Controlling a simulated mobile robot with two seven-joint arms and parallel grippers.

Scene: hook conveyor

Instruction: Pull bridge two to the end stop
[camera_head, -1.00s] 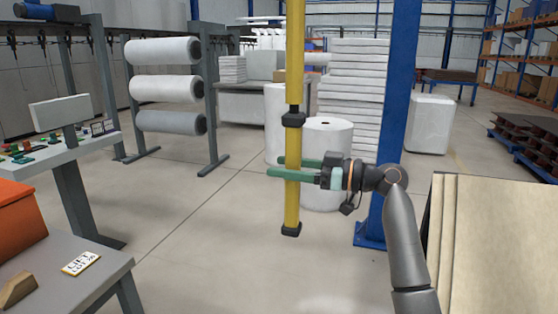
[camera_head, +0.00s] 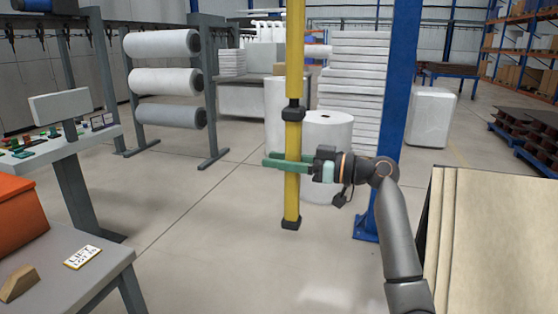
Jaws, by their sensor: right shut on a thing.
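A yellow vertical pole (camera_head: 293,60) hangs down from above the picture, with a black collar partway and a black cap at its lower end above the floor. My right gripper (camera_head: 290,161) comes in from the right with green fingers, shut around the pole below the collar. The pole hangs close to upright. The bridge that the pole may belong to and the end stop are not visible. My left gripper is out of view.
A blue post (camera_head: 394,110) stands right of the pole. Tan boards (camera_head: 500,240) are at lower right. Floor left of the pole is open.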

